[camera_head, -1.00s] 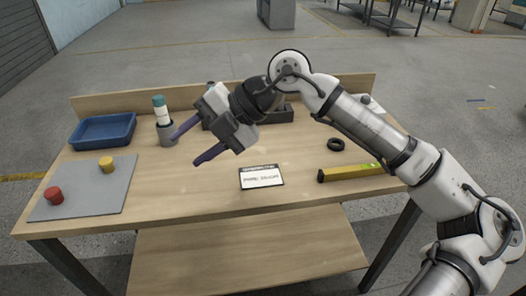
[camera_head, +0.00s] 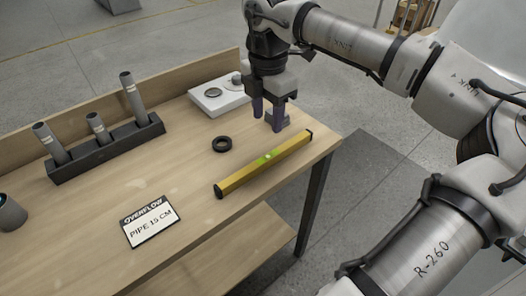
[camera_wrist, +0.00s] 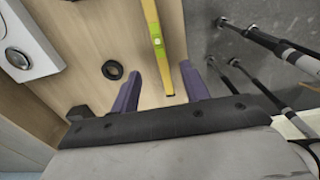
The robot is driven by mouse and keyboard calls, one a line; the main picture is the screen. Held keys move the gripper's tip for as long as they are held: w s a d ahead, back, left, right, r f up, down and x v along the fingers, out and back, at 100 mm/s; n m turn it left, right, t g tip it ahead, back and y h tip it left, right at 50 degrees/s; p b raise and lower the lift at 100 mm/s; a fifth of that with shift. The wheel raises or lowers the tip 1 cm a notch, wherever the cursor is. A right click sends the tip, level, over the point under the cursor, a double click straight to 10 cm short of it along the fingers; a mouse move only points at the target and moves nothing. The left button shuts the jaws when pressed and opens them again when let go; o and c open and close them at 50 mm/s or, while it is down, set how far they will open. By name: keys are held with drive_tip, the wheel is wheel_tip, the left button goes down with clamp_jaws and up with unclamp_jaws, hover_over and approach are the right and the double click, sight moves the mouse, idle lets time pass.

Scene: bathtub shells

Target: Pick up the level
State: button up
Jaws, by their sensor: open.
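The level (camera_head: 262,166) is a yellow bar with black end caps and a green vial in the middle. It lies flat near the right end of the wooden table, slanting up to the right. In the wrist view the level (camera_wrist: 157,45) runs from the top edge down toward the gap between the fingers. My gripper (camera_head: 266,122) points downward with its purple fingers apart and empty, behind the level's far right part. In the wrist view both fingers of my gripper (camera_wrist: 160,88) show, with nothing between them touching either one.
A black ring (camera_head: 222,144) lies left of my gripper. A white box with a round dial (camera_head: 217,96) stands behind it. A dark rack (camera_head: 108,150) holds several grey pipes. A label card (camera_head: 150,222) lies at the front. The table's right edge is close to the level.

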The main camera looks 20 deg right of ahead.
drive_tip(key=b, duration=0.4)
hover_over(268, 157)
drive_tip(key=f, duration=0.7)
drive_tip(key=shift+s+a+f, duration=0.25)
drive_tip(key=shift+s+f, duration=0.1)
drive_tip(key=f+b, duration=0.1)
drive_tip(key=f, duration=0.3)
drive_tip(key=w+f+b, duration=0.1)
drive_tip(key=shift+d+f+b, duration=0.25)
drive_tip(key=shift+f+b, duration=0.1)
drive_tip(key=shift+f, duration=0.05)
drive_tip(key=shift+r, duration=0.1)
clamp_jaws()
